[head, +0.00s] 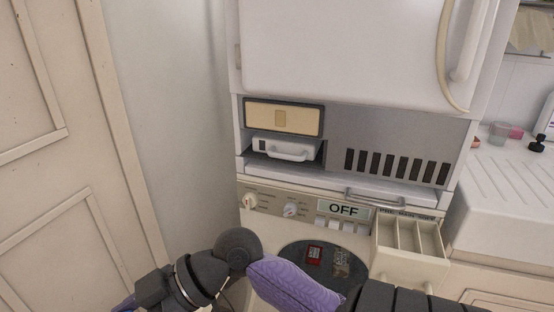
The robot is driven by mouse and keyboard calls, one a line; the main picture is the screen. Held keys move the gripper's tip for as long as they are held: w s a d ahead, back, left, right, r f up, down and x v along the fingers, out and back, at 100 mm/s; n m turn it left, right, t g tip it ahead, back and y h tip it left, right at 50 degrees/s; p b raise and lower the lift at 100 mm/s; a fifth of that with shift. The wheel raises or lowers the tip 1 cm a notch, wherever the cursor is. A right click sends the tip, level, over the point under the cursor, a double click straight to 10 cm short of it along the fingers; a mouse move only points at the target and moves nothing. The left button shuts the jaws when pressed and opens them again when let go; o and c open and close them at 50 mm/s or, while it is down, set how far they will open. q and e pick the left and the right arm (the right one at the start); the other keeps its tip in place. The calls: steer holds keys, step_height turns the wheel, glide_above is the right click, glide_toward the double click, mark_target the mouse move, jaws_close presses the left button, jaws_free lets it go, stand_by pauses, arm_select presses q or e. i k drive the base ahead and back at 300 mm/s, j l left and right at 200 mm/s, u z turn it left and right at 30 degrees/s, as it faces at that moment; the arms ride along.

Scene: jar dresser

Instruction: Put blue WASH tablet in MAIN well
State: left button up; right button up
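The white washing machine (262,226) stands low in the middle of the head view, with a sign reading OFF on its panel. Its detergent drawer (411,257) is pulled out at the right and shows side-by-side wells split by thin walls. Small lettering runs along the back of the drawer, too small to read surely well by well. I see no blue tablet in the drawer or elsewhere. Black and purple links of mine cross the bottom of the view. Neither gripper's fingertips show.
A white appliance with a large door (340,45) stands above the washer. Between them is an open slot with a white handled tray (284,149). A ridged white counter (510,175) at the right holds a clear cup (501,133) and a dark bottle (538,143). A panelled door (55,150) is left.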

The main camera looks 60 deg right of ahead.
mark_target(405, 246)
steer(key=l+z, duration=0.2)
steer(key=z, duration=0.25)
steer(key=i+l+z, duration=0.1)
steer(key=z, duration=0.4)
steer(key=i+l+z, duration=0.1)
steer(key=l+z, duration=0.15)
steer(key=z, duration=0.2)
steer(key=i+l+z, duration=0.1)
steer(key=z, duration=0.4)
steer(key=i+l+z, duration=0.1)
steer(key=z, duration=0.35)
steer(key=i+z, duration=0.15)
steer(key=z, duration=0.3)
steer(key=i+z, duration=0.15)
steer(key=z, duration=0.35)
